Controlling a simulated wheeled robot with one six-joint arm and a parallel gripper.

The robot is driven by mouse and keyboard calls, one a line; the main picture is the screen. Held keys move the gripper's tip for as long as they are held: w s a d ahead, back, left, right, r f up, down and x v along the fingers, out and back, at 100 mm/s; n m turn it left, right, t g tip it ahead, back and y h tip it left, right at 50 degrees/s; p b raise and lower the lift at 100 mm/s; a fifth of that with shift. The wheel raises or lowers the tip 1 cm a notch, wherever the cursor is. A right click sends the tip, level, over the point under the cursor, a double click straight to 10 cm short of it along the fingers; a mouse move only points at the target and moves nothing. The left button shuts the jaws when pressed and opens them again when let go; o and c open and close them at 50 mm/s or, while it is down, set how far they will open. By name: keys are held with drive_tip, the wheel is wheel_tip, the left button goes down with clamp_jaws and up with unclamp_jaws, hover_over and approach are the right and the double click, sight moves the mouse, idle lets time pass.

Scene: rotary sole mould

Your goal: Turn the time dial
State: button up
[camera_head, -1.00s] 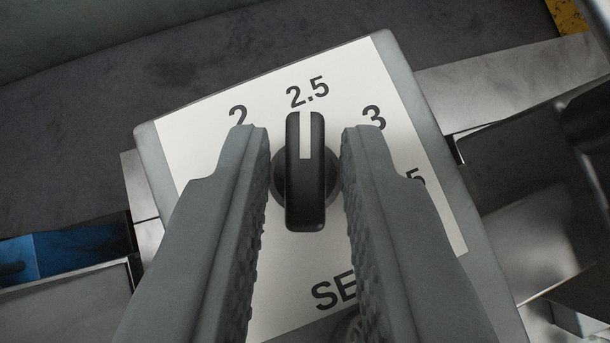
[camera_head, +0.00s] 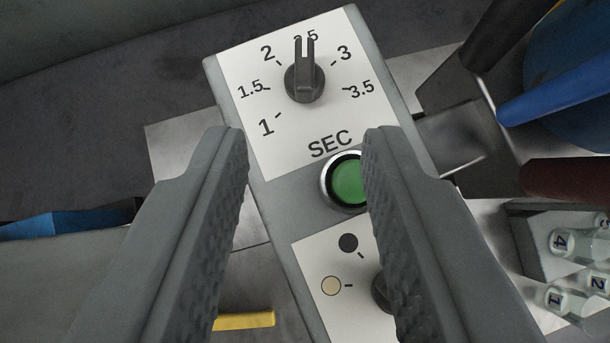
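The time dial (camera_head: 304,84) is a black knob with a pale pointer line, on a white plate (camera_head: 250,105) marked 1 to 3.5 SEC at the top of a grey control box (camera_head: 270,200). Its pointer is at 2.5, and the knob partly covers that number. My gripper (camera_head: 305,132) is open wide and empty. Its fingertips are below the dial in the picture, apart from it, one over each side of the box.
A green push button (camera_head: 348,182) sits below the dial, partly behind the right finger. A second black knob (camera_head: 381,292) is mostly hidden by that finger. Blue (camera_head: 555,100) and dark red (camera_head: 568,178) bars and numbered bottles (camera_head: 563,243) stand at right.

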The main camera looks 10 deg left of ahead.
drive_tip(key=v, duration=0.7)
drive_tip(key=shift+s+d, duration=0.15)
